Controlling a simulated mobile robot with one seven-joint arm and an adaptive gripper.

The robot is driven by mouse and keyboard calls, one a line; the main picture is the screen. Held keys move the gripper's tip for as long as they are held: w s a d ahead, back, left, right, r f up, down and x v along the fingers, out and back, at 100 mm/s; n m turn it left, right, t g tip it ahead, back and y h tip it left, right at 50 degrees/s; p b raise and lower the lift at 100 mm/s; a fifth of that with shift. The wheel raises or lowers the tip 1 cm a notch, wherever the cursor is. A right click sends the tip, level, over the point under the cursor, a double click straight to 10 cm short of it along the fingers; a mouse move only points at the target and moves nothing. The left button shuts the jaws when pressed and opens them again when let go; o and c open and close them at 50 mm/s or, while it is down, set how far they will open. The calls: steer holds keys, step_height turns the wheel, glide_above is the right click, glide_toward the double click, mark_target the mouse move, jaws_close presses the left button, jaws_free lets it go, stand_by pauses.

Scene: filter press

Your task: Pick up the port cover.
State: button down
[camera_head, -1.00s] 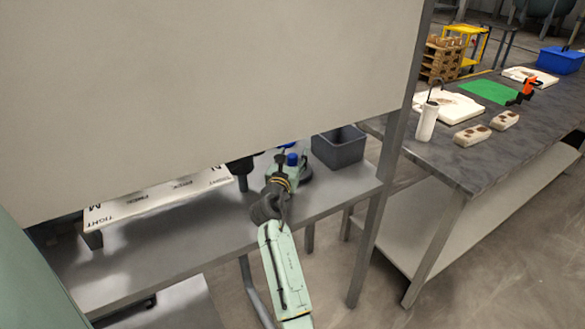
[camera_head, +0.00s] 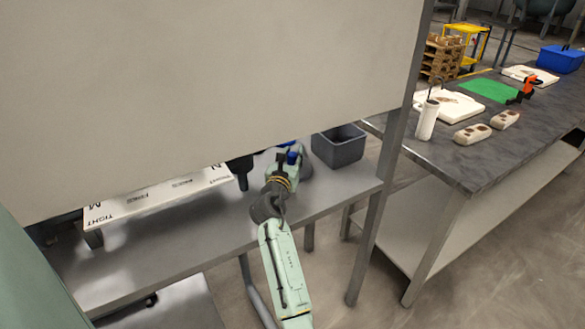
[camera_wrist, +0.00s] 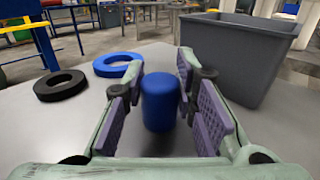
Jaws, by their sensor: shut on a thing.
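A blue upright cylinder with a rounded top (camera_wrist: 160,102) stands between my gripper's purple-padded fingers in the wrist view. It may be the port cover or its knob; I cannot tell which. A small blue patch of it (camera_head: 292,157) shows at the fingers in the head view. My gripper (camera_wrist: 158,110) is shut on it, low over the grey table top. My gripper also shows in the head view (camera_head: 289,163), where its own body hides most of the cylinder.
A dark grey open bin (camera_wrist: 238,55) stands close on the right; it also shows in the head view (camera_head: 338,150). A blue ring (camera_wrist: 118,64) and a black ring (camera_wrist: 60,86) lie to the left. A large pale panel (camera_head: 210,80) overhangs the table.

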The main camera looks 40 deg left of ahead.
mark_target(292, 155)
steer(key=shift+r, duration=0.1)
steer(key=shift+r, duration=0.5)
steer(key=shift+s+d+r+b, duration=0.15)
steer(key=shift+r+b, duration=0.15)
steer(key=shift+r, duration=0.3)
steer(key=shift+s+a+r+b, duration=0.15)
steer(key=shift+r+b, duration=0.15)
steer(key=shift+r, duration=0.25)
steer(key=b+v, duration=0.3)
steer(key=v, duration=1.4)
steer(key=shift+s+d, duration=0.15)
steer(key=shift+d, duration=0.15)
